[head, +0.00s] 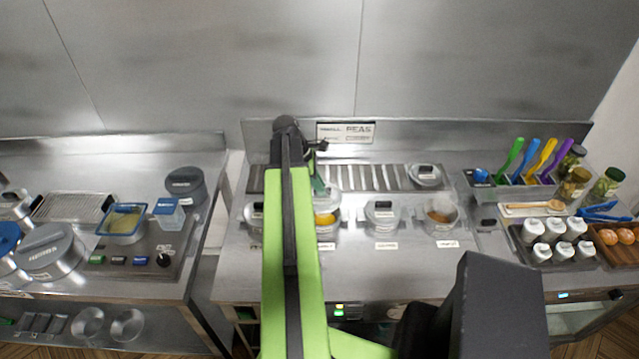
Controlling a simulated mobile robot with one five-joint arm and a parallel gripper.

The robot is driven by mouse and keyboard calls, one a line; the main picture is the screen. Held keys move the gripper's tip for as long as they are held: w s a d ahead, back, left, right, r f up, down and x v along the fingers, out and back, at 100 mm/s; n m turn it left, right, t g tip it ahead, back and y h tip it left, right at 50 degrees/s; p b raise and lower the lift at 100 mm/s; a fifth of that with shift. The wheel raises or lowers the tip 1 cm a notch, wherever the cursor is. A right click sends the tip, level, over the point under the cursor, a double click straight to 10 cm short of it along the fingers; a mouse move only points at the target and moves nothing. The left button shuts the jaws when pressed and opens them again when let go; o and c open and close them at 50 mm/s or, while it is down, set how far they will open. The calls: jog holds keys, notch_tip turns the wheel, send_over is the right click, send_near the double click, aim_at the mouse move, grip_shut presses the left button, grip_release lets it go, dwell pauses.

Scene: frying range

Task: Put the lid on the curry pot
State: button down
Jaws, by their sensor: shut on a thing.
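Four-pot row: a pot with yellow contents (325,219) stands just right of my arm, its label too small to read; the yellow looks like curry. My gripper (320,185) is over the back of this pot, mostly hidden by my arm. It is shut on what looks like a grey metal lid (329,201), which covers the back of the pot's opening while yellow shows at the front. I cannot tell whether the lid touches the rim.
A lidded pot (382,212) and an open pot with brown contents (441,214) stand to the right. Another lid (427,174) lies on the slatted rack (365,178) behind. Utensils, jars and white shakers (555,228) crowd the right end. The counter front (390,275) is clear.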

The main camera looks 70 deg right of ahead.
aim_at(318, 196)
jog(key=shift+f+b, duration=2.8)
jog(key=shift+f, duration=0.1)
jog(key=shift+s+f+b, duration=0.1)
jog(key=shift+f+b, duration=0.3)
jog(key=c, duration=1.3)
grip_release()
jog(key=o, duration=0.5)
jog(key=shift+c, duration=0.2)
jog(key=shift+s, duration=0.1)
jog(key=shift+r, duration=0.15)
